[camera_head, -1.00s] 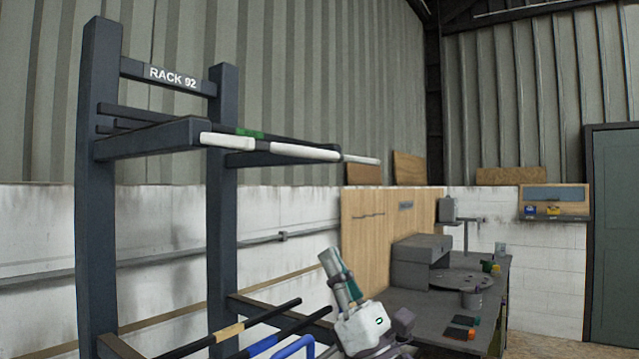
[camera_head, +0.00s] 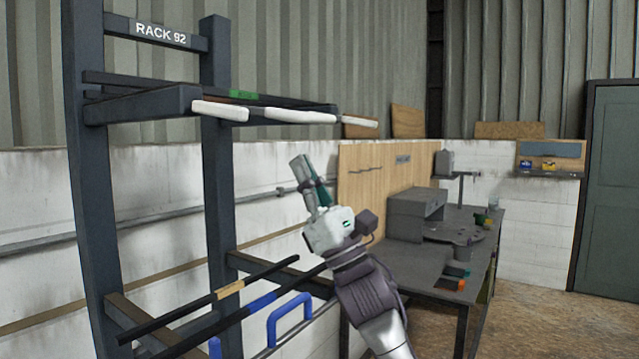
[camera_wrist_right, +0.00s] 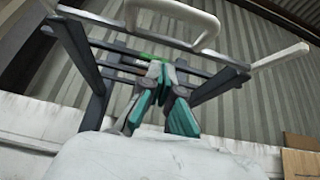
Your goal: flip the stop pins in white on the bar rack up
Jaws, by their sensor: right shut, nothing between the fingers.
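The bar rack (camera_head: 218,175) is a dark frame with a "RACK 92" sign. White stop pins lie roughly level at its upper arms: one at left (camera_head: 220,110), one in the middle (camera_head: 300,117), one farther right (camera_head: 358,122). In the right wrist view a white loop (camera_wrist_right: 205,32) spans the top, with a white bar (camera_wrist_right: 282,56) to its right. My right gripper (camera_head: 300,162) is shut and empty, pointing up, below the middle white pin in the picture and apart from it. Its fingers also show in the right wrist view (camera_wrist_right: 160,72). My left gripper is out of view.
Lower on the rack lie dark bars with a tan band (camera_head: 230,290) and a blue band (camera_head: 262,301), beside a blue U-shaped piece (camera_head: 290,318). A green-banded bar (camera_head: 244,94) lies on the upper arms. A grey workbench (camera_head: 425,260) stands at right.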

